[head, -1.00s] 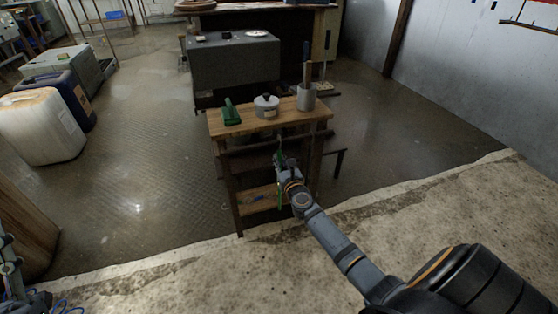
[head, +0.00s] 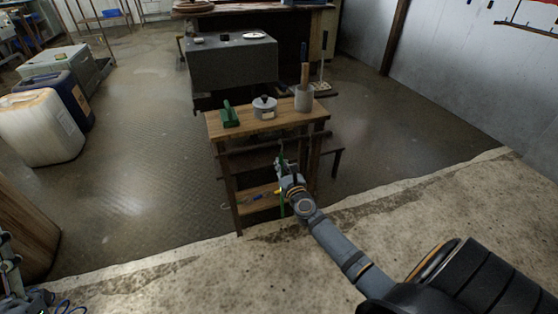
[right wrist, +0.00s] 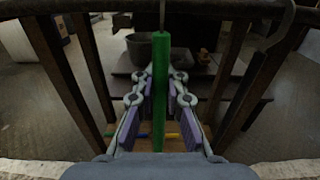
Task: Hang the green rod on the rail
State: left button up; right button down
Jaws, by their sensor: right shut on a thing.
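My right gripper (head: 284,172) is in front of the wooden stand and is shut on the green rod (head: 282,193). In the right wrist view the green rod (right wrist: 160,85) stands upright between both fingers (right wrist: 159,100). A thin piece shows above its top, reaching up to the dark rail (right wrist: 90,7) that crosses the top of that view. I cannot tell whether this piece is hooked over the rail. In the head view the rail (head: 245,150) runs below the tabletop, partly hidden behind my gripper. My left gripper is not clearly seen.
The stand's top (head: 240,127) holds a green block-like object (head: 229,117), a grey lidded pot (head: 264,107) and a grey cup (head: 304,99) with a handle in it. Blue and yellow pieces (head: 262,196) lie on the lower shelf.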

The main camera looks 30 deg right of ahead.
jog(key=shift+v, duration=2.3)
